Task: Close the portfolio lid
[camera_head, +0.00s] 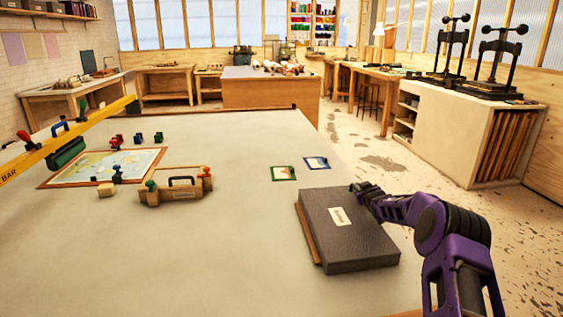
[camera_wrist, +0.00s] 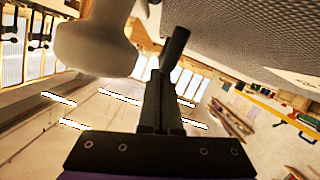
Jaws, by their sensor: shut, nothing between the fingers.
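The portfolio (camera_head: 350,245) is a dark grey flat case with a small white label, at the right front of the table in the head view. Its lid lies down flat or nearly so; a brown edge shows along its left side. Any gap under the lid is too small to tell. My gripper (camera_head: 358,188) is shut and empty at the portfolio's far right edge, touching or very close. In the wrist view the shut fingers (camera_wrist: 165,85) point up beside the portfolio's grey textured surface (camera_wrist: 250,35), with part of the label at the right.
Two small framed pieces, green (camera_head: 284,173) and blue (camera_head: 316,163), lie behind the portfolio. A wooden block with clamps (camera_head: 175,190), a map board (camera_head: 75,168) and a yellow bar (camera_head: 70,140) are at the left.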

